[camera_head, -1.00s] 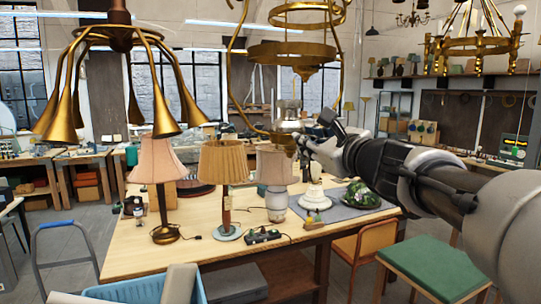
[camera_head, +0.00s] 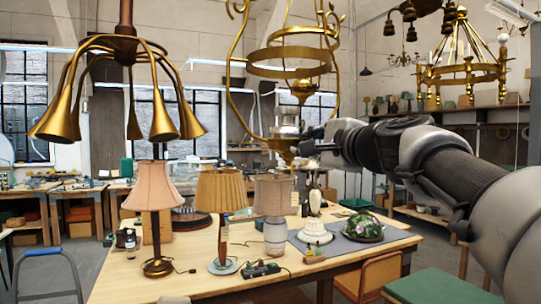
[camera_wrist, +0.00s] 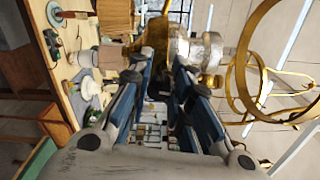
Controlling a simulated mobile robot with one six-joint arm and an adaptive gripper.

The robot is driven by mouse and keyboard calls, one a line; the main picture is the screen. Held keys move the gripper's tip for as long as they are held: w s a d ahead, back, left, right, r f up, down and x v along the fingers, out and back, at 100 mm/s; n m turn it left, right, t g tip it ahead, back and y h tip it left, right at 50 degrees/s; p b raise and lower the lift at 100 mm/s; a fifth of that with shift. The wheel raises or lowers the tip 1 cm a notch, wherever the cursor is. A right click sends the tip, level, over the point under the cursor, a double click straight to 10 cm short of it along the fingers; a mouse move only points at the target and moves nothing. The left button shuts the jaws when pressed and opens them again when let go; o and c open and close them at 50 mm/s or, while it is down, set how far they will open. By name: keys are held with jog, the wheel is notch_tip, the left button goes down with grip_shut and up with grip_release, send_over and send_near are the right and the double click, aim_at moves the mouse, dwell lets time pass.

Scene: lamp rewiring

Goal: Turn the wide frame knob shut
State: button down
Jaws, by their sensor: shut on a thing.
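The wide brass hanging frame (camera_head: 290,70) hangs in the middle of the head view, with rings and a silver burner (camera_head: 288,124) at its lower end. In the wrist view its rings (camera_wrist: 240,80) are at the right and the silver burner (camera_wrist: 205,50) is just beyond the fingertips. My gripper (camera_head: 306,146) reaches in from the right, beside the burner. In the wrist view my gripper (camera_wrist: 163,75) has its two blue fingers around something small at the burner's side. The wide frame knob is hidden between the fingertips.
A brass horn-armed lamp (camera_head: 125,90) hangs at the left, and a candle chandelier (camera_head: 462,70) at the right. Below, the wooden table (camera_head: 215,275) bears several lamps, a pleated shade (camera_head: 221,190) and a green glass shade (camera_head: 362,228).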

jog(key=shift+n+b, duration=0.7)
jog(key=shift+n, duration=0.4)
jog(key=c, duration=1.4)
grip_release()
jog(key=shift+c, duration=0.2)
jog(key=v, duration=0.7)
jog(key=shift+s, duration=0.3)
jog(key=shift+f, duration=0.1)
